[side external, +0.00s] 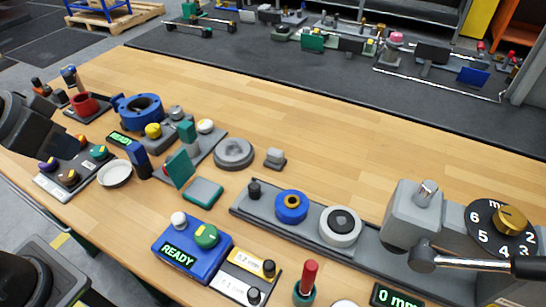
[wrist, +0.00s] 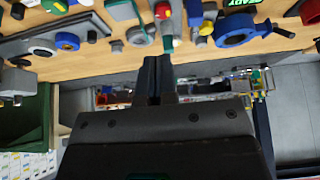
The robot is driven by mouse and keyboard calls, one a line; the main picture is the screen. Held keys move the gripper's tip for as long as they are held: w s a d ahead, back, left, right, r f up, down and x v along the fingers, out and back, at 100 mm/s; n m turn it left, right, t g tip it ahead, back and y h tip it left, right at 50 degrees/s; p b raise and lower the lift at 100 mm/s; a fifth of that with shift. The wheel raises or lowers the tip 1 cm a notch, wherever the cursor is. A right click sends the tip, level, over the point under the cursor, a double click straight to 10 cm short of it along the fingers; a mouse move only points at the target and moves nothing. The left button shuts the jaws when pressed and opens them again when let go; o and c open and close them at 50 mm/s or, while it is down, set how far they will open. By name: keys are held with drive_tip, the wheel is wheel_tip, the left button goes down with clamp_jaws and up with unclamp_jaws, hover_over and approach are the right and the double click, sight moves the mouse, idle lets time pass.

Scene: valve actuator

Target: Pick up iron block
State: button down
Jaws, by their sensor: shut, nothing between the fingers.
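A small light-grey block on a darker base (side external: 275,158) stands on the wooden table right of a round grey disc (side external: 233,153). It looks most like the iron block, but I cannot tell for sure. I cannot pick it out with certainty in the wrist view. In the wrist view my gripper (wrist: 157,64) has its two dark fingers together, with nothing held between them. It is apart from the small grey block. In the side view, dark parts of my arm show at the left edge, and the fingertips are not clear.
Teal blocks (side external: 202,191), a blue ring device (side external: 141,108) and a blue READY box (side external: 192,245) crowd the left and front. A grey rail with rings (side external: 265,206) and a dial (side external: 499,229) lie right. The table behind the small block is clear.

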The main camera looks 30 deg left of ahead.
drive_tip(key=c, duration=1.8)
unclamp_jaws()
drive_tip(key=o, duration=1)
drive_tip(key=w+d+r+n+g, duration=0.1)
drive_tip(key=w+d+r+n, duration=0.25)
drive_tip(key=w, duration=0.45)
drive_tip(key=n+g+h, duration=0.1)
drive_tip(key=n+g, duration=0.4)
drive_tip(key=n, duration=1)
hover_over(275, 151)
drive_tip(key=a, duration=0.2)
wheel_tip(275, 151, down, 10)
drive_tip(key=shift+m, duration=0.25)
drive_tip(key=f, duration=0.4)
drive_tip(key=d+f, duration=0.1)
drive_tip(key=f, duration=0.4)
drive_tip(key=d+f, duration=0.1)
drive_tip(key=f, duration=0.3)
drive_tip(key=shift+f, duration=0.35)
